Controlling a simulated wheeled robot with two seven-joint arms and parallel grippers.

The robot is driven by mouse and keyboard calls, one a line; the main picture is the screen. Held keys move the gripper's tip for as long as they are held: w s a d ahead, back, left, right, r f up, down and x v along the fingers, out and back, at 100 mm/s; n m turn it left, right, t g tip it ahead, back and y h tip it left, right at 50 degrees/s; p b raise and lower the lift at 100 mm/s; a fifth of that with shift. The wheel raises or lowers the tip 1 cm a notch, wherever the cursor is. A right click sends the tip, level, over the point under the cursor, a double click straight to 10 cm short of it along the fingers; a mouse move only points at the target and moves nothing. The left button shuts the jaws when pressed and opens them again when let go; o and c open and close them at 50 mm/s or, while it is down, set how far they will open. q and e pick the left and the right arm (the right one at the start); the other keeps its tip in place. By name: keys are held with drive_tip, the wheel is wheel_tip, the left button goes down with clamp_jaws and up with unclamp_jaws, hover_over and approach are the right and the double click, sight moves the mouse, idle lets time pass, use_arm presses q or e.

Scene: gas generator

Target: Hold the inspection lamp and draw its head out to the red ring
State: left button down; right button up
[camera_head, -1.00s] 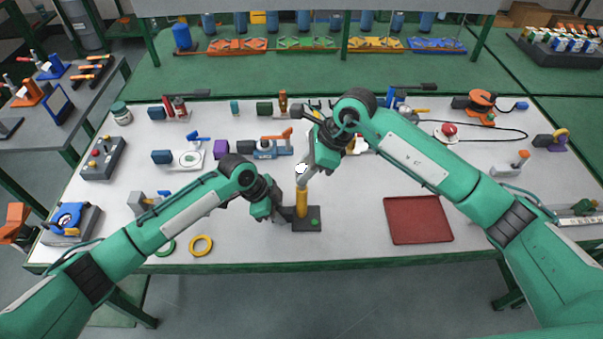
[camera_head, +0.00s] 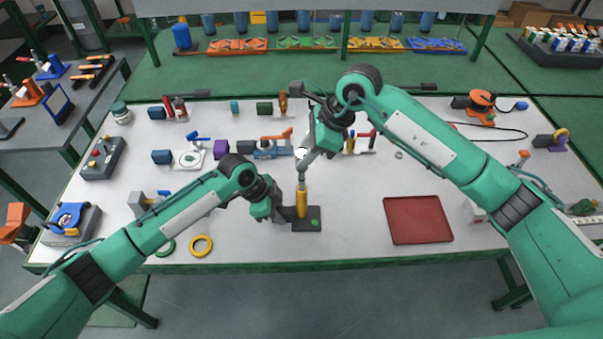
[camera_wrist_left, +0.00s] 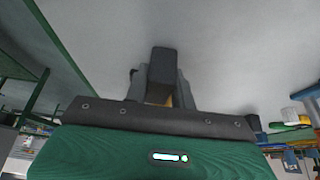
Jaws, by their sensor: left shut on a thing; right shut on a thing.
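The inspection lamp (camera_head: 301,203) stands upright on its dark base near the table's front edge, with a yellow body. My left gripper (camera_head: 291,213) is shut on the lamp's lower body from the left. In the left wrist view a dark block (camera_wrist_left: 162,68) shows between my left fingers (camera_wrist_left: 163,88), with a sliver of yellow behind it. My right gripper (camera_head: 303,163) is shut on the lamp's head (camera_head: 300,154) above the body. A grey stem (camera_head: 301,178) shows between head and yellow body. I cannot make out a red ring; my right fingers partly hide the head.
A red tray (camera_head: 418,220) lies to the right of the lamp. A yellow ring (camera_head: 201,245) and a green ring lie at the front left. Several tools and fixtures line the back of the table. The white surface between lamp and tray is clear.

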drive_tip(key=shift+r, duration=2.2)
drive_tip(key=o, duration=0.9)
drive_tip(key=shift+o, duration=0.2)
drive_tip(key=shift+r, duration=0.1)
wheel_tip(320, 180, up, 7)
drive_tip(key=shift+c, duration=0.2)
